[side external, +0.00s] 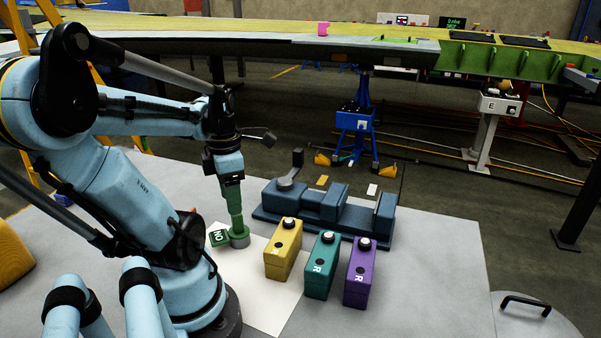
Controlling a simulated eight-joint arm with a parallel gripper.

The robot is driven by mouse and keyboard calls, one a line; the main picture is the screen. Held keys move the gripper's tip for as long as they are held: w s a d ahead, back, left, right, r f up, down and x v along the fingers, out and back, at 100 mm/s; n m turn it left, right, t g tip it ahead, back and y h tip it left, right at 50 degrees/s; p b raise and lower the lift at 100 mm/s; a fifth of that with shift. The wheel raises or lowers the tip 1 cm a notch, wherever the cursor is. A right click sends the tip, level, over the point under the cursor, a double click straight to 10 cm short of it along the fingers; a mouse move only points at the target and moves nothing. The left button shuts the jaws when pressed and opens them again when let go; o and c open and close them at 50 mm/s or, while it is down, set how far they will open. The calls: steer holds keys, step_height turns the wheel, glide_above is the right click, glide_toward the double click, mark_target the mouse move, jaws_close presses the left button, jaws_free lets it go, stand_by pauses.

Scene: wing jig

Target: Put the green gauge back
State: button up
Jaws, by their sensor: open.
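A green gauge (236,212) with a grey round lower end (239,237) stands upright on a white sheet on the grey table, just below the end of my arm. A green tag (219,238) with white lettering lies beside its foot. My gripper (233,190) points straight down at the gauge's top. Its fingers are small here and merge with the green part, so I cannot tell whether they touch it. A dark blue fixture (300,215) with raised blocks and a grey lever sits to the right of the gauge.
Yellow (283,248), teal (322,265) and purple (360,272) boxes with black-and-white knobs stand in a row in front of the fixture. Bare white sheet (262,305) lies at front left of them. A large wing panel (350,50) spans the background.

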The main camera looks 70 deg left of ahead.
step_height(320, 180, up, 7)
steer(key=w+d+f+m+t, duration=0.1)
steer(key=w+d+m, duration=0.1)
steer(key=m, duration=0.4)
steer(key=w+d+f+m+t+y, duration=0.1)
steer(key=w+d+m, duration=0.1)
steer(key=w+m, duration=0.3)
steer(key=w+d+m+t, duration=0.1)
steer(key=w+d+m, duration=0.1)
steer(key=m, duration=0.4)
steer(key=shift+w+d+f+m+y, duration=0.1)
steer(key=shift+w+f+m+y, duration=0.25)
steer(key=shift+w, duration=0.4)
steer(key=w+d+f+m+t+h, duration=0.1)
steer(key=w+d+m+t, duration=0.3)
steer(key=d+m, duration=0.8)
steer(key=w+m, duration=0.2)
steer(key=m, duration=0.4)
steer(key=shift+w+d+h, duration=0.15)
steer(key=shift+w+h, duration=0.05)
steer(key=shift+h, duration=0.15)
